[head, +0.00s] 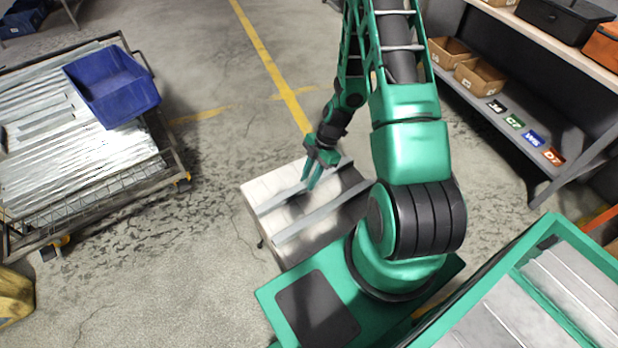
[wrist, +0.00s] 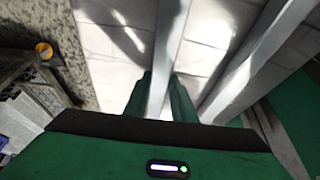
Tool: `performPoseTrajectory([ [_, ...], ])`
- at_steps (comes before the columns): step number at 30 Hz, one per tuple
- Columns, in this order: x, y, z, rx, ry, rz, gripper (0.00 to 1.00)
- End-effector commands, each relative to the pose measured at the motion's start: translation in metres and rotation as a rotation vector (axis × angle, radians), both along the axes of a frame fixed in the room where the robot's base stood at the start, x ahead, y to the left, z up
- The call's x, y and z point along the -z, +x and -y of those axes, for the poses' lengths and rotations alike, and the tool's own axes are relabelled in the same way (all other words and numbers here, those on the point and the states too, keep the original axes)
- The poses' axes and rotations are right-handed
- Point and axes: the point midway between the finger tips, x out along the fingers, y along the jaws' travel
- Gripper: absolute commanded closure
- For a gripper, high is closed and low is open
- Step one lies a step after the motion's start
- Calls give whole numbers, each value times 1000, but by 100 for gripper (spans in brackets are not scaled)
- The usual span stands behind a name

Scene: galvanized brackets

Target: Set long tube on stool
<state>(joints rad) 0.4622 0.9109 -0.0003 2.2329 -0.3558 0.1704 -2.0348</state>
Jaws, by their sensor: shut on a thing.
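The stool (head: 272,187) has a pale, worn top and stands on the floor just beyond my base. My gripper (head: 312,181) points down over it and is shut on a long tube (head: 284,200), a narrow grey metal bar that spans the top. In the wrist view the green fingers (wrist: 160,98) hold this tube (wrist: 168,45) between them, above the pale top (wrist: 105,68). Whether the tube touches the top is not clear. A second long bar (head: 318,213) runs roughly parallel beside it, to the right in the wrist view (wrist: 262,52).
A wire-sided cart (head: 95,200) loaded with metal strips and a blue bin (head: 115,88) stands at left. A grey shelf (head: 485,112) with cardboard boxes (head: 480,77) stands at right. A green-framed tray (head: 530,270) with metal pieces is at lower right. Floor between cart and stool is clear.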

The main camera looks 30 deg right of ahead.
Motion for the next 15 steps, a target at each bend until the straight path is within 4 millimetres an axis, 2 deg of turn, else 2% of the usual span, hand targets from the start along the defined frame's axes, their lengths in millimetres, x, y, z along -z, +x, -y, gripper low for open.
performPoseTrajectory([
  [3, -1, 0, 0, 0, -1, 1, 100],
  [4, 0, 0, 1, 0, -2, 0, 72],
  [6, 0, 0, 1, 0, -2, 0, 58],
  [15, -1, 0, 1, 0, -2, 1, 58],
])
